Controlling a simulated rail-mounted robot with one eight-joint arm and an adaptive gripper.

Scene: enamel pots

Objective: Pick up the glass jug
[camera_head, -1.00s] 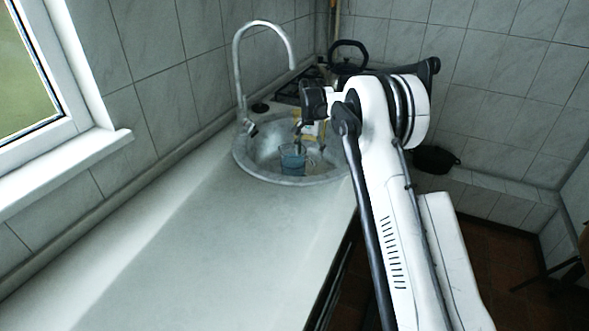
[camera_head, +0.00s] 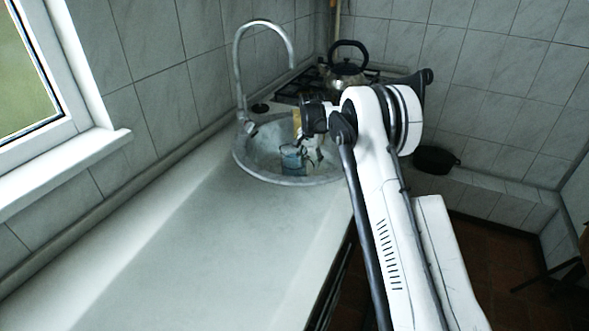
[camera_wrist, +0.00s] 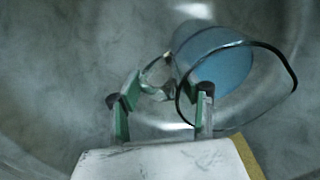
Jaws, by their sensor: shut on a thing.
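The glass jug (camera_head: 291,159) looks bluish and see-through, and is in the round sink basin in the head view. In the wrist view the jug (camera_wrist: 222,68) shows as a blue body with a dark rim line and a clear handle toward my fingers. My gripper (camera_wrist: 165,95) has its green-padded fingers on either side of the handle and is shut on the jug. My gripper in the head view (camera_head: 302,144) reaches into the basin from above right. The exact finger contact is hard to see, and whether the jug touches the basin floor cannot be told.
The metal sink (camera_head: 245,165) has a tall curved tap (camera_head: 240,75) at its left. A kettle (camera_head: 346,72) stands on the stove behind my arm. A dark pan (camera_head: 436,159) lies right. The front counter (camera_head: 190,260) is clear.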

